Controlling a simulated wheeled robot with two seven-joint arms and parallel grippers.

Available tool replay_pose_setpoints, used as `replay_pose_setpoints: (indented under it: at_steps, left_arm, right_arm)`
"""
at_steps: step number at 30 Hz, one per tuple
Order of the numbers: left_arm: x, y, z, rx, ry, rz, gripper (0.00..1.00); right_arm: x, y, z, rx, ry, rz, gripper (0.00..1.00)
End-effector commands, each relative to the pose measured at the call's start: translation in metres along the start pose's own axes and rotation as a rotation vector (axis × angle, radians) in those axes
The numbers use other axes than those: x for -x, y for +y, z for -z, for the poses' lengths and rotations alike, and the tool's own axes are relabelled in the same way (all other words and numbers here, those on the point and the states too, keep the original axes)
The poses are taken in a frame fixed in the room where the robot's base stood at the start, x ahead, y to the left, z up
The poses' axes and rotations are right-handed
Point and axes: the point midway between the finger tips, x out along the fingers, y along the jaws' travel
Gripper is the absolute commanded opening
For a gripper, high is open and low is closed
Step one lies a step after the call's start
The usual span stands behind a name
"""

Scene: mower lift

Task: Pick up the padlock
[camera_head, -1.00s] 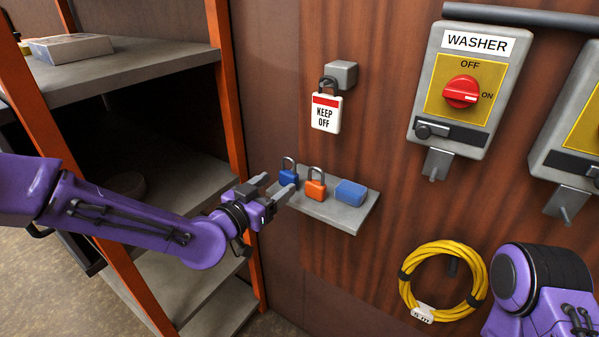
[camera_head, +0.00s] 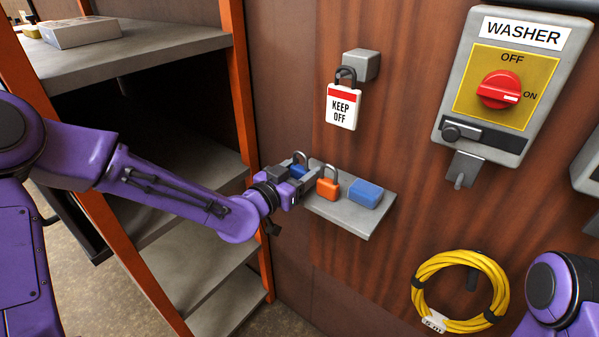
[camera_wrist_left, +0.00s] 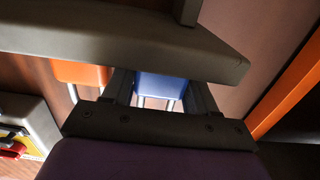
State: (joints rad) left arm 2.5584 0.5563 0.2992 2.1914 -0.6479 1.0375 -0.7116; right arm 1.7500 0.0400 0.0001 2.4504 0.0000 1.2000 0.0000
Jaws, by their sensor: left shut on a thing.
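The blue padlock (camera_head: 297,171) is at the left end of a small grey wall shelf (camera_head: 350,217), partly hidden by my left gripper (camera_head: 310,176). In the left wrist view, the blue padlock body (camera_wrist_left: 160,86) with its two shackle legs sits between the fingers of my left gripper, which is shut on it. Whether it is clear of the shelf I cannot tell. An orange padlock (camera_head: 327,188) stands just right of the gripper. It also shows in the left wrist view (camera_wrist_left: 80,72). My right gripper is out of view.
A blue block (camera_head: 366,194) lies on the shelf's right part. The WASHER switch box (camera_head: 508,85) and a yellow cable coil (camera_head: 460,290) are on the wall to the right. An orange-posted rack (camera_head: 240,90) stands left.

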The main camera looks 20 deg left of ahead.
Motion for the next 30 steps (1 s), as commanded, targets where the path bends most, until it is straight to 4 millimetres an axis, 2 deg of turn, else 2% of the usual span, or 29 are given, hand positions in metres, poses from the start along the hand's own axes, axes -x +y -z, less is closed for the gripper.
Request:
replay_pose_setpoints:
  at_steps: [5, 15, 19, 24, 30]
  left_arm:
    - [0.001, -0.002, 0.009, -0.001, 0.005, 0.004, 0.22]
    - [0.005, -0.002, 0.072, -0.002, 0.006, 0.004, 0.22]
    - [0.006, -0.002, 0.091, -0.002, 0.004, 0.004, 0.22]
    - [0.007, -0.002, 0.100, 0.000, 0.001, 0.004, 0.22]
    - [0.006, -0.002, 0.100, 0.001, 0.001, 0.004, 0.22]
  right_arm:
    - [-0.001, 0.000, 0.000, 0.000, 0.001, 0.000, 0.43]
    - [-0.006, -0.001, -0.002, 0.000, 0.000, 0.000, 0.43]
    - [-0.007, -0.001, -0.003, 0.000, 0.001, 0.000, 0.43]
    - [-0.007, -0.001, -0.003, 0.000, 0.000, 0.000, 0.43]
    - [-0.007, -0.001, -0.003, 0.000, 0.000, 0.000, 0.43]
